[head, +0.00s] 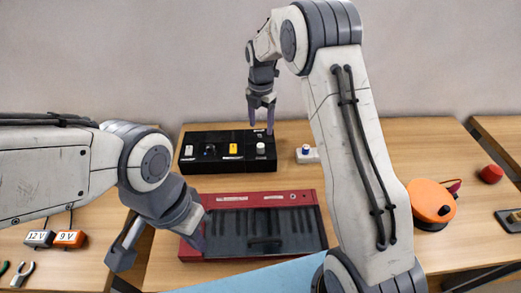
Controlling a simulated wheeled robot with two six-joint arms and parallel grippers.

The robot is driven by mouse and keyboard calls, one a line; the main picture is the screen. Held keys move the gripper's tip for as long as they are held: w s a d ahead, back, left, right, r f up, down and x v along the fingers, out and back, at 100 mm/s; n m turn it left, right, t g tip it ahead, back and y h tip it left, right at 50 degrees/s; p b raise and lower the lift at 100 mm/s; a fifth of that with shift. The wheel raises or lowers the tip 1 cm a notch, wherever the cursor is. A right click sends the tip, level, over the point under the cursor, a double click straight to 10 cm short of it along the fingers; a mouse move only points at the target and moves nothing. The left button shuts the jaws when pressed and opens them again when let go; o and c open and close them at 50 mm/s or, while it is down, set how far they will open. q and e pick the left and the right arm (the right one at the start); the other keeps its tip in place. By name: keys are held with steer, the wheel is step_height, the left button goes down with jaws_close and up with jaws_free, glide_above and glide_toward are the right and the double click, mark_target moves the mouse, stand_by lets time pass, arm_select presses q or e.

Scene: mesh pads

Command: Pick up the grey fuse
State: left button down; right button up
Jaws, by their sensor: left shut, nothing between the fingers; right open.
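A black panel (229,137) stands on the table with small parts in a row: a pale cylinder (188,151), a dark part (209,150), a yellow part (233,149) and a whitish cylinder (260,149). I cannot tell for sure which one is the grey fuse. My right gripper (261,128) is open, empty and pointing down over the right end of the panel, in line with the whitish cylinder and apart from it. My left gripper (197,241) is shut and empty, in front of the left side of the red case.
A red case (265,198) with dark slots lies in front of the panel. A white block (306,157) with a blue-topped part stands right of the panel. An orange round thing (431,200) and red knob (491,174) are at right. Labelled boxes (69,239) and pliers (22,275) lie left.

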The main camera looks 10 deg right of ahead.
mark_target(261, 145)
step_height(261, 145, down, 3)
steer(key=shift+f, duration=0.2)
step_height(261, 145, down, 5)
steer(key=shift+s+r+p, duration=0.1)
steer(key=shift+p, duration=1.1)
steer(key=shift+f, duration=0.35)
jaws_close()
